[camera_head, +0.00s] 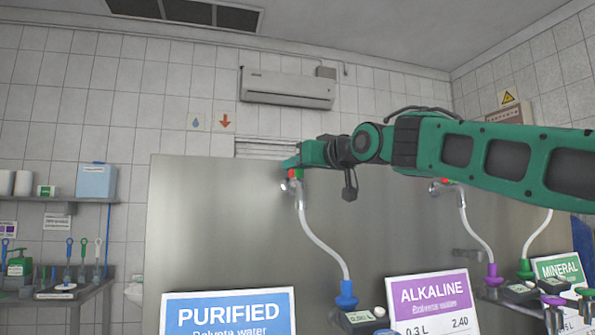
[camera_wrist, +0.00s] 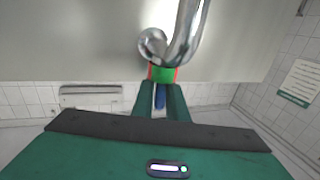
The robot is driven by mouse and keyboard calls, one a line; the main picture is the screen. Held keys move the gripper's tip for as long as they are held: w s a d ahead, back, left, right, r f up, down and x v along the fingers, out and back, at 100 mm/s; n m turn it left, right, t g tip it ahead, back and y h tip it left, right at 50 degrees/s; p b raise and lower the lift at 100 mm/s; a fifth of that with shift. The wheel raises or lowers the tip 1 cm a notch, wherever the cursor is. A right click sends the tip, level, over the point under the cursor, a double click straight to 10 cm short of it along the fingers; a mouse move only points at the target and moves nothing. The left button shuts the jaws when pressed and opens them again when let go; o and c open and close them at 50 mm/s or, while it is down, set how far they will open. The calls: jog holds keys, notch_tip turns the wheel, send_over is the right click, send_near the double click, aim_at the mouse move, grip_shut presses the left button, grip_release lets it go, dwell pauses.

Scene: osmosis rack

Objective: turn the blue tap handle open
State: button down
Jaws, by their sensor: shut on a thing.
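The blue tap handle (camera_wrist: 160,97) shows as a narrow blue strip between the two dark green fingers of my gripper (camera_wrist: 161,100) in the wrist view. My gripper is shut on it, and the fingers hide most of it. A green collar (camera_wrist: 163,74) with red sides sits just beyond the fingertips, under the curved chrome tap (camera_wrist: 180,40). In the head view my gripper (camera_head: 291,163) reaches the left tap (camera_head: 291,186) on the metal panel. The handle itself is hidden there, so its angle cannot be told.
A white hose (camera_head: 322,245) runs from the left tap to a blue fitting (camera_head: 347,295). Another tap (camera_head: 438,188) sits further right, behind my arm. PURIFIED (camera_head: 228,312) and ALKALINE (camera_head: 433,304) signs stand in front. The metal panel (camera_head: 205,220) left of the tap is bare.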

jog(key=shift+d+r+m+t+h, duration=0.1)
jog(key=shift+m+t+h, duration=0.35)
jog(key=shift+m+h, duration=0.55)
jog(key=shift+r+m+t+h, duration=0.1)
jog(key=shift+m+t+h, duration=0.45)
jog(key=shift+h, duration=0.85)
jog(key=shift+d+m+h, duration=0.1)
jog(key=shift+m+h, duration=0.25)
jog(key=shift+h, duration=0.05)
jog(key=c, duration=1.8)
grip_release()
jog(key=shift+w, duration=0.15)
jog(key=shift+f, duration=0.1)
jog(key=s, duration=0.3)
jog(key=s+d, duration=0.1)
jog(key=s, duration=0.3)
jog(key=s+d, duration=0.1)
jog(key=s, duration=0.2)
jog(key=shift+s+f, duration=0.1)
jog(key=shift+s, duration=0.2)
